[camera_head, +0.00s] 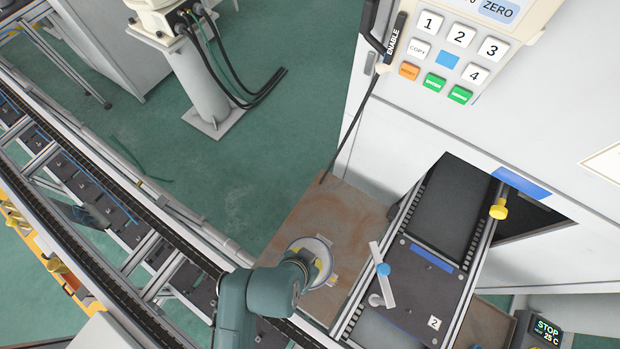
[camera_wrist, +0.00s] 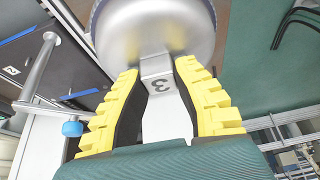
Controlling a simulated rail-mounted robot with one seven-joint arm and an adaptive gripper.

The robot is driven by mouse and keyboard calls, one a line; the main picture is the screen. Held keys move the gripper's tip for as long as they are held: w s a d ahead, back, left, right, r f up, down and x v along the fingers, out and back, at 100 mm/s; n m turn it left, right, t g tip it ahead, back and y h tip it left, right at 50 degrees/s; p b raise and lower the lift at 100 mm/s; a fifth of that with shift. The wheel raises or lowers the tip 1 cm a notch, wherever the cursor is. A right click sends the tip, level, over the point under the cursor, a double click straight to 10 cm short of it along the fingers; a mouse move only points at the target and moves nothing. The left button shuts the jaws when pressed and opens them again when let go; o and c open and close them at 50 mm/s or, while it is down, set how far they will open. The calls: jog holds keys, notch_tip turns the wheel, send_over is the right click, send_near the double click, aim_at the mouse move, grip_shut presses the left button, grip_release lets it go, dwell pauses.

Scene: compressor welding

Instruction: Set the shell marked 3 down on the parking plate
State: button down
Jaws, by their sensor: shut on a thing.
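The shell marked 3 (camera_wrist: 155,28) is a silver, rounded metal body with a pale tab bearing a 3. In the wrist view, the yellow fingers of my gripper (camera_wrist: 157,72) are shut on the tab from both sides. In the head view, my gripper (camera_head: 314,265) is over a rust-brown plate (camera_head: 345,212), seemingly the parking plate. The shell's silver rim (camera_head: 322,246) shows there, but my arm hides part of it. I cannot tell whether the shell touches the plate.
Right of my gripper is a conveyor with a dark carrier marked 2 (camera_head: 425,285) and a swing lever with a blue knob (camera_head: 383,269). A white cabinet (camera_head: 530,110) with a keypad stands behind. A curved conveyor (camera_head: 120,220) runs on the left. The rear plate area is bare.

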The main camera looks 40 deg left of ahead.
jog(key=shift+w+f, duration=0.1)
jog(key=shift+f, duration=1.9)
jog(key=c, duration=1)
grip_release()
jog(key=shift+f, duration=0.2)
jog(key=shift+o, duration=0.2)
jog(key=v, duration=1.2)
jog(key=shift+r, duration=0.15)
